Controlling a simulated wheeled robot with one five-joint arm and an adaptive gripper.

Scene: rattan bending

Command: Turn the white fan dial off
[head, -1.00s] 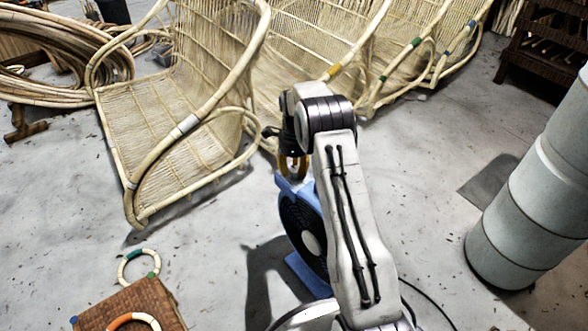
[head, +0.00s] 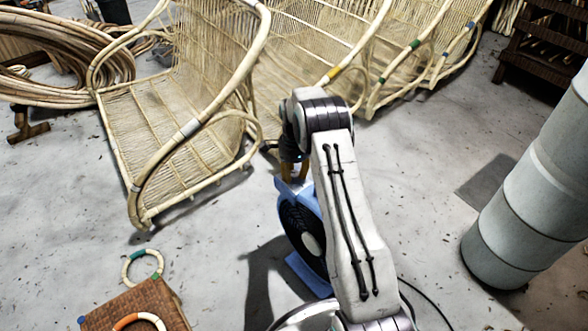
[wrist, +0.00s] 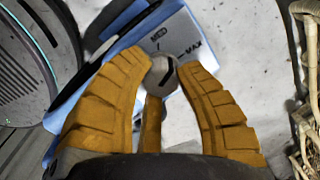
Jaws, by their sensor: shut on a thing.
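A blue fan with a black round grille (head: 303,232) stands upright on the floor below my arm in the head view. The whitish fan dial (wrist: 160,74) has a dark pointer line slanting up to the right. My gripper (wrist: 162,64) has orange fingers, shut on the dial from its sides, with a third finger below it. In the head view my gripper (head: 293,172) is at the fan's top edge; the dial is hidden there.
Rattan chair frames (head: 170,120) stand behind and left of the fan. A large grey duct (head: 530,190) rises at right. A woven box (head: 140,310) and a rattan ring (head: 142,267) are at lower left. A black cable (head: 430,300) crosses the floor at lower right.

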